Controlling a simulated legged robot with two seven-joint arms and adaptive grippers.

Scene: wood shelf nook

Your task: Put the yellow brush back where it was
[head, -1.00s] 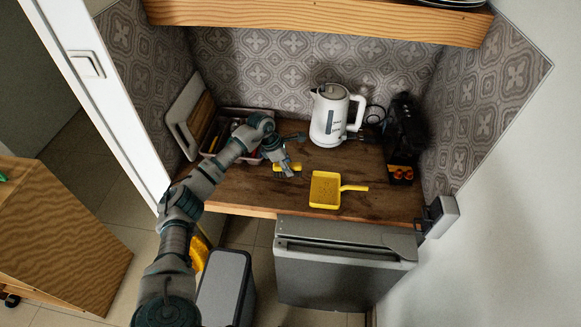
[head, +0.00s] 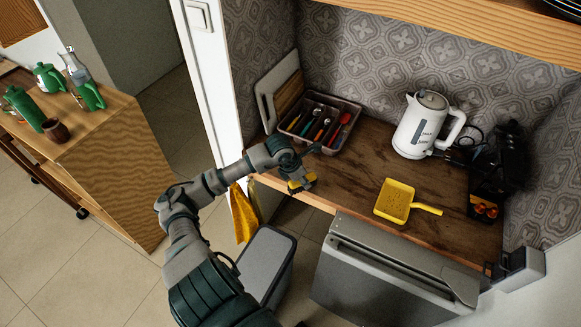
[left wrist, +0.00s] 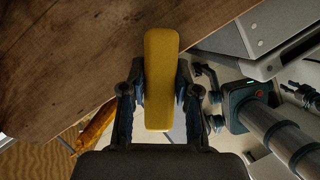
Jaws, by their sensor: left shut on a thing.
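The yellow brush (left wrist: 160,60) is a block-shaped yellow bar in the left wrist view, standing between the fingers of my left gripper (left wrist: 160,98). In the head view the left gripper (head: 299,180) is shut on it near the front left edge of the wooden counter (head: 345,170). Only a small yellow part of the brush shows there. A yellow dustpan (head: 394,201) with its handle to the right lies on the counter, apart from the gripper. What seems to be my right gripper (left wrist: 302,94) shows small at the right of the left wrist view; its jaws are unclear.
A cutlery tray (head: 347,103) stands behind the left gripper. A white kettle (head: 420,126) and a black coffee machine (head: 497,165) stand at the back right. A yellow cloth (head: 243,214) hangs below the counter's left end, above a grey bin (head: 265,262). An open appliance door (head: 390,275) juts out in front.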

